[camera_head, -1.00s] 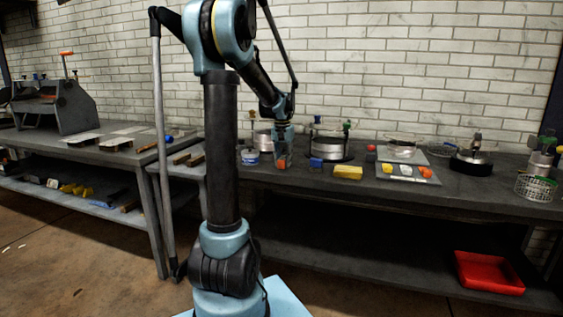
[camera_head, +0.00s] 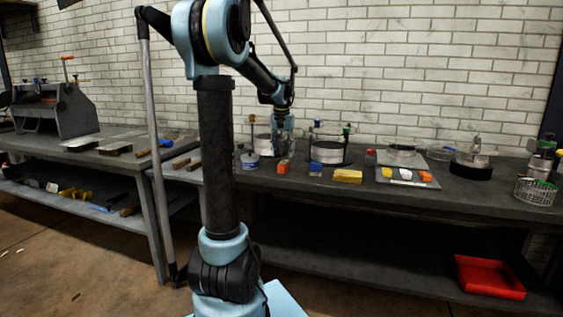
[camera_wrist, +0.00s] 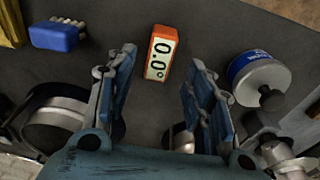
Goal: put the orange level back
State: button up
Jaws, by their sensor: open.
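The orange level (camera_head: 283,167) stands on the dark bench top. In the wrist view, the orange level (camera_wrist: 161,52) shows a white face reading 0.0° and lies just beyond the fingertips, apart from them. My gripper (camera_wrist: 159,76) is open and empty, its blue-lined fingers spread to either side of the level's line. In the head view, my gripper (camera_head: 284,150) hangs above and behind the level.
A blue-and-white tin (camera_head: 249,160) is left of the level. A blue brush (camera_head: 316,169) and a yellow block (camera_head: 347,176) are to its right. A round metal pan (camera_head: 328,153) stands behind. A grey board (camera_head: 426,184) holds small coloured pieces further right.

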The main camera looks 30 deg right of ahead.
aim_at(282, 163)
jog(key=shift+r, duration=2.7)
jog(key=s+a+f+n, duration=0.2)
jog(key=s+a, duration=0.1)
jog(key=a, duration=0.6)
jog(key=s+a+f+n, duration=0.1)
jog(key=s+a+f, duration=0.15)
jog(key=a, duration=0.65)
jog(key=s+a+f+n, duration=0.2)
jog(key=s+a+f, duration=0.1)
jog(key=a, duration=0.5)
jog(key=s+a+f+n+t+y, duration=0.1)
jog(key=s+a+f+n, duration=0.4)
jog(key=s+a+f, duration=0.9)
jog(key=shift+s+a+f, duration=0.15)
jog(key=shift+s+f, duration=0.05)
jog(key=shift+f, duration=0.75)
